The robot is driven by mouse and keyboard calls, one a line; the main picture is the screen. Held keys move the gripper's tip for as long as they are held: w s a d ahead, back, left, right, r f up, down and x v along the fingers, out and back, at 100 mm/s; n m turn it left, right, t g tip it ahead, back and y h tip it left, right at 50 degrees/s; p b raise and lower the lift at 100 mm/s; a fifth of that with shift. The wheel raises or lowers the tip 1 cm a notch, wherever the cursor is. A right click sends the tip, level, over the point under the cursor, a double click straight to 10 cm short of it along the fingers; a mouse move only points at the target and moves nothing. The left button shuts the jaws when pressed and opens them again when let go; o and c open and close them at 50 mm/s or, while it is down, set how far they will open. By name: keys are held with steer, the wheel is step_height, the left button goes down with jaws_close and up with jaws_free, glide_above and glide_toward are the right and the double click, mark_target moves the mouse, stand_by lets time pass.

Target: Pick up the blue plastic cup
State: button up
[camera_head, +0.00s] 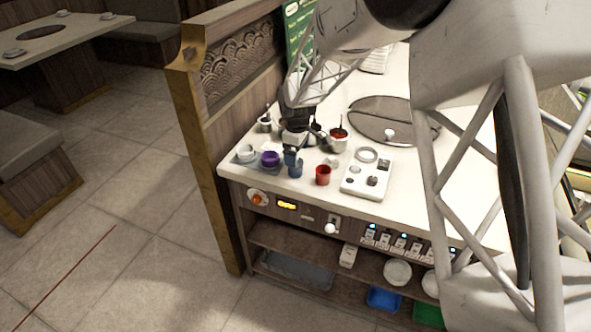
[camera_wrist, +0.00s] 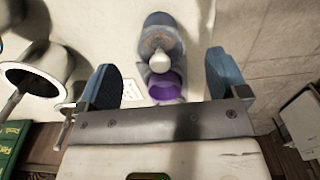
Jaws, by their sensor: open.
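The blue plastic cup (camera_head: 296,171) stands on the white counter near its front edge in the head view. My gripper (camera_head: 291,155) is just above it and hides part of it; I cannot tell whether they touch. In the wrist view my gripper (camera_wrist: 166,82) is open, with two blue fingers set wide apart and nothing clamped. A grey-blue round thing (camera_wrist: 159,22), seemingly the blue cup, lies ahead of the gap between the fingers. A small white round thing partly covers its near side.
A red cup (camera_head: 323,176) stands to the right, before a white panel (camera_head: 367,174). Metal pots (camera_wrist: 38,68) are close to my gripper. A wooden partition (camera_head: 235,105) bounds the left.

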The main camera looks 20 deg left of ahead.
steer(key=shift+d+f, duration=0.1)
steer(key=shift+f, duration=2.45)
steer(key=c, duration=1)
steer(key=shift+r, duration=0.1)
steer(key=shift+r, duration=0.4)
step_height(320, 180, up, 3)
steer(key=shift+f, duration=0.15)
steer(key=s+d, duration=0.3)
steer(key=s, duration=0.1)
steer(key=s+d, duration=0.3)
steer(key=s, duration=0.1)
steer(key=s+d+r, duration=0.1)
steer(key=s+d, duration=0.2)
steer(key=s, duration=0.2)
steer(key=shift+d+r, duration=0.1)
